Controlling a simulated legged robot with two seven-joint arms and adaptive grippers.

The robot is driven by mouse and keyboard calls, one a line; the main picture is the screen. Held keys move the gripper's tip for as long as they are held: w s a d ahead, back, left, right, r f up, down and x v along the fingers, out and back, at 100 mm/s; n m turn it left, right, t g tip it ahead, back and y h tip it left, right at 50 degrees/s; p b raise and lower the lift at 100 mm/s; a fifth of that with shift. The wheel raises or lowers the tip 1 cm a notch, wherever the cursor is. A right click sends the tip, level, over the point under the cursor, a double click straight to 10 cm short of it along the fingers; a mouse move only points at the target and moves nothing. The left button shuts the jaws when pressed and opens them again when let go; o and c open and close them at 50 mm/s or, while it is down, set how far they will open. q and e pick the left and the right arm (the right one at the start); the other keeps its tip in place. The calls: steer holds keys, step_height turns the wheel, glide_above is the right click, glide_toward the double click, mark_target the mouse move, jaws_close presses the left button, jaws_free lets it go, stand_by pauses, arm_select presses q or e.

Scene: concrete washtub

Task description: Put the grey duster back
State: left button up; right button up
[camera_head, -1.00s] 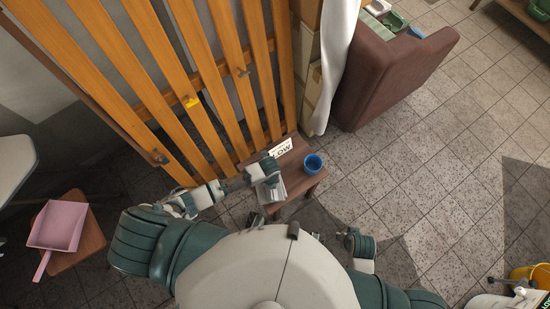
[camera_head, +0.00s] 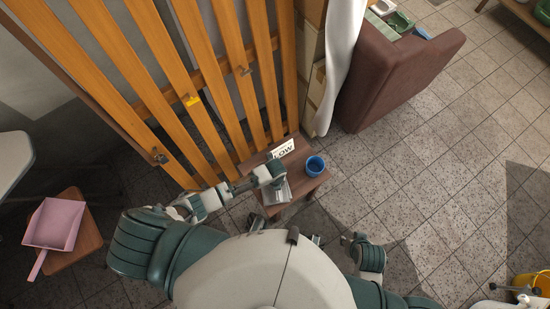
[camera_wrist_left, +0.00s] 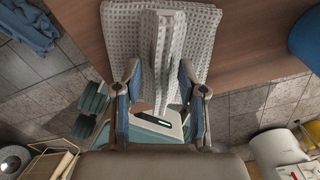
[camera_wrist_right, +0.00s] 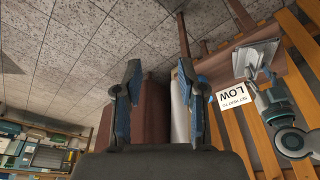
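The grey duster (camera_head: 275,193) is a pale waffle-weave cloth at the left front edge of a small wooden table (camera_head: 309,184). In the left wrist view the duster (camera_wrist_left: 205,28) lies over the table edge, with a raised fold between my fingers. In the head view the left wrist hides part of the cloth. The duster also shows in the right wrist view (camera_wrist_right: 257,56). My right gripper (camera_wrist_right: 159,64) is open and empty, away from the table.
A blue cup (camera_head: 315,166) stands on the table's right part, and a white "LOW" sign (camera_head: 283,148) stands at its back. Orange wooden slats (camera_head: 190,90) rise behind. A pink dustpan (camera_head: 53,222) lies on a stool at left.

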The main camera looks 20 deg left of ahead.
arm_select(q)
steer(key=shift+r, duration=0.35)
step_height(320, 180, up, 11)
steer(key=p, duration=0.4)
steer(key=s+a+f+n+t, duration=0.1)
steer(key=s+a+n, duration=0.4)
steer(key=n, duration=0.9)
steer(key=s+a+f+n+t, duration=0.1)
steer(key=s+a+f+n, duration=0.2)
steer(key=s+n, duration=0.7)
steer(key=a+n, duration=0.2)
steer(key=n, duration=0.2)
steer(key=shift+s+f, duration=0.15)
steer(key=shift+f, duration=0.05)
arm_select(e)
steer(key=s+x, duration=0.2)
steer(key=x, duration=0.8)
steer(key=shift+f+g, duration=0.3)
steer(key=shift+f, duration=0.4)
steer(key=shift+r, duration=0.15)
